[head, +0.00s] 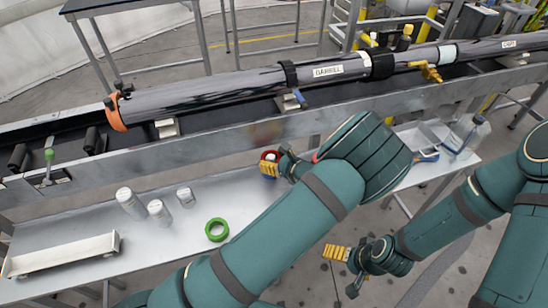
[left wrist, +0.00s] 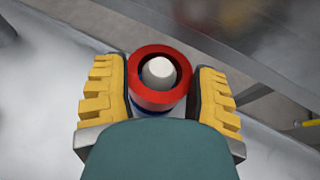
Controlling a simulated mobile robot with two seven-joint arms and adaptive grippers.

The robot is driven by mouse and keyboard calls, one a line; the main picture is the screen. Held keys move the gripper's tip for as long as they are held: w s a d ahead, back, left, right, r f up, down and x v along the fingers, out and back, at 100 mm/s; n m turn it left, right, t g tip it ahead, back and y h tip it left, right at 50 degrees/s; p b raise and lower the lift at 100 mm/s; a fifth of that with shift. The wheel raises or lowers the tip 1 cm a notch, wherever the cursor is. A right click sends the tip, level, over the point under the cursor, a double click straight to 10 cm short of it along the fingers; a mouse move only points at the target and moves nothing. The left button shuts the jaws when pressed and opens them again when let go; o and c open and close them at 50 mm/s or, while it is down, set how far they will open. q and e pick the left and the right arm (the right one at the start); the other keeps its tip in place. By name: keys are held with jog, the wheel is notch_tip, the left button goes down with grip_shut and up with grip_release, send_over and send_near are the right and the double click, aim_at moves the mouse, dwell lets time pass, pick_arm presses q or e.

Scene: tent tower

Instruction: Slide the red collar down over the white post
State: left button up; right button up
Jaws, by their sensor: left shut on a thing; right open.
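The red collar (head: 269,155) is at my left gripper (head: 271,167), over the back part of the metal shelf. In the left wrist view the red collar (left wrist: 160,101) sits between the yellow-padded fingers, which are shut on it. The rounded top of the white post (left wrist: 159,71) shows inside the collar's hole, so the collar is around it as seen from above. A little blue shows just below the collar; what it belongs to is unclear. The post's lower part is hidden. My right gripper (head: 343,268) is open and empty, low in front of the shelf.
A green ring (head: 216,229) lies on the metal shelf (head: 90,220). A long dark barrel (head: 225,88) rests on the rail behind. A clear bottle (head: 465,133) is at right.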

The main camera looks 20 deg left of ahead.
pick_arm(q)
jog(key=shift+f, duration=0.9)
jog(key=o, duration=1.2)
jog(key=shift+r, duration=0.15)
notch_tip(320, 180, up, 10)
jog(key=shift+f, duration=0.1)
